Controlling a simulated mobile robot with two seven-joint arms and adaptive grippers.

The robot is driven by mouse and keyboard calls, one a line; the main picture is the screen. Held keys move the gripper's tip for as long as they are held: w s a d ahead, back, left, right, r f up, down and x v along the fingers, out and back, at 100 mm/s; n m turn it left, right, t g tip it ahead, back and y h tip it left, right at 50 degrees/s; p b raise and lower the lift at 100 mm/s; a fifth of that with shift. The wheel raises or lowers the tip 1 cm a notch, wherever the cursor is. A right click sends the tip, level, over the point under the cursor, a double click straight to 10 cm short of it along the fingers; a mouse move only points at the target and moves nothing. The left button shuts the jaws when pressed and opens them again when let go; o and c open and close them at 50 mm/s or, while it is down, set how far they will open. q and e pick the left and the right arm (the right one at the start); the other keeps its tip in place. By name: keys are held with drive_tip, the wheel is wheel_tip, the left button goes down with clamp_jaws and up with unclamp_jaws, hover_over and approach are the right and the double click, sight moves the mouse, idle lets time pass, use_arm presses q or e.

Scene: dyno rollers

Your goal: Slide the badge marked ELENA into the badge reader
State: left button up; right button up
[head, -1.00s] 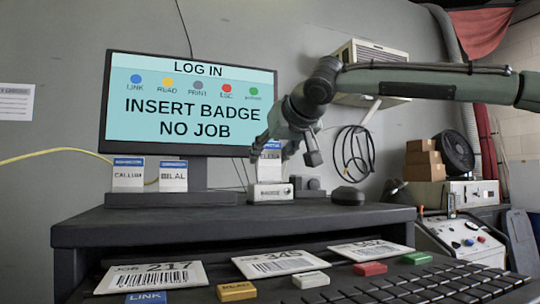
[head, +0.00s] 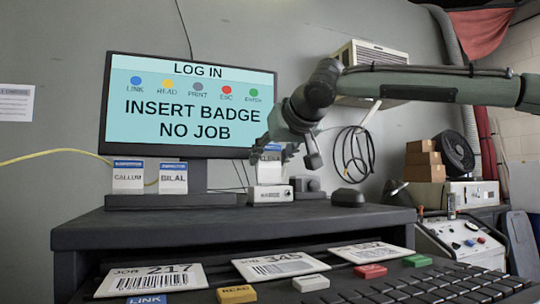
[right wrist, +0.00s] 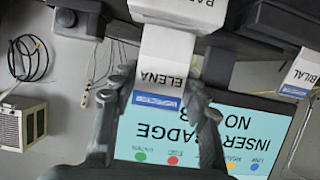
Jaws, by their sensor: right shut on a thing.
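The ELENA badge (head: 268,170) is white with a blue band and stands upright over the badge reader (head: 271,194), a small pale block on the desk shelf. My right gripper (head: 280,151) is shut on the badge from above. In the right wrist view, the badge (right wrist: 165,62) lies between the fingers (right wrist: 160,97), and its far end meets the reader (right wrist: 180,10). I cannot tell how deep it sits in the slot. The screen (head: 190,108) reads "INSERT BADGE NO JOB". My left gripper is not in view.
The CALLUM badge (head: 128,178) and BILAL badge (head: 173,178) stand in a dark holder (head: 170,200) at left. A dark mouse-like object (head: 348,198) lies right of the reader. Job cards (head: 150,279), coloured keys (head: 237,294) and a keyboard (head: 430,285) are below.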

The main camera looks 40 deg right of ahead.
sight(270, 175)
drive_tip(key=shift+p, duration=0.5)
idle(1.3)
drive_tip(key=shift+f+b, duration=1.3)
drive_tip(key=shift+f, duration=0.8)
idle(0.3)
drive_tip(key=o, duration=0.9)
drive_tip(key=shift+c, duration=0.2)
drive_tip(key=v, duration=1.2)
